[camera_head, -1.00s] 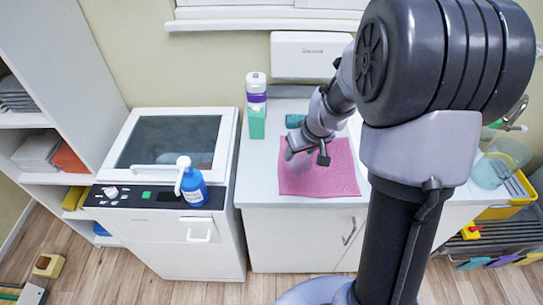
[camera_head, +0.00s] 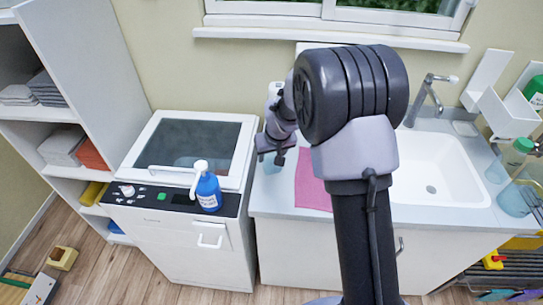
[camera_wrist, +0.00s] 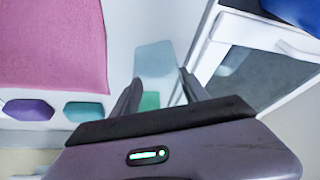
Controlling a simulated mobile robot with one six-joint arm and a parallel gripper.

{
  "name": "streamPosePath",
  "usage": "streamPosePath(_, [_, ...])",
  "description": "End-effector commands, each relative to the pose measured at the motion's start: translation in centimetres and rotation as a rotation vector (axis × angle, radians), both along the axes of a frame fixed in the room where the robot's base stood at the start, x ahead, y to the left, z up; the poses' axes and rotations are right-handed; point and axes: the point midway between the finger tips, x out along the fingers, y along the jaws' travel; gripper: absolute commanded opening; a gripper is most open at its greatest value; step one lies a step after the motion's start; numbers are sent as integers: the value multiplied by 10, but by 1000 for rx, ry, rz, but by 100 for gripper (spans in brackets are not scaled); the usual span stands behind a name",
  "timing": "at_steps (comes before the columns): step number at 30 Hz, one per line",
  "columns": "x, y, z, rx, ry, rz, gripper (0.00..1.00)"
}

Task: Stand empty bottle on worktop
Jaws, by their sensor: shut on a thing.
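My gripper (camera_head: 271,152) is over the left end of the worktop (camera_head: 268,202), just left of the pink towel (camera_head: 311,188). It is shut on a clear, pale blue bottle. The bottle (camera_head: 272,164) shows only partly below the jaws in the head view. In the wrist view the bottle (camera_wrist: 155,62) sits between the two fingers, with a green patch low between them. Whether its base touches the worktop cannot be told. The pink towel also shows in the wrist view (camera_wrist: 52,45).
A white machine (camera_head: 185,150) with a blue pump bottle (camera_head: 208,190) adjoins the worktop on the left. The sink (camera_head: 432,170) lies right. Purple (camera_wrist: 30,109) and teal (camera_wrist: 83,111) pieces show beside the towel.

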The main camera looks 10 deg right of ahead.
Motion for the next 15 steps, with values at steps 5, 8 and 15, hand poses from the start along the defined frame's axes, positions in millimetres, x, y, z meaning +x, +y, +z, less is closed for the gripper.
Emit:
streamPosePath(5, [0, 0, -4, 0, 0, 0, 13])
streamPosePath(8, [0, 0, -3, 0, 1, 0, 68])
streamPosePath(15, [0, 0, -3, 0, 1, 0, 74])
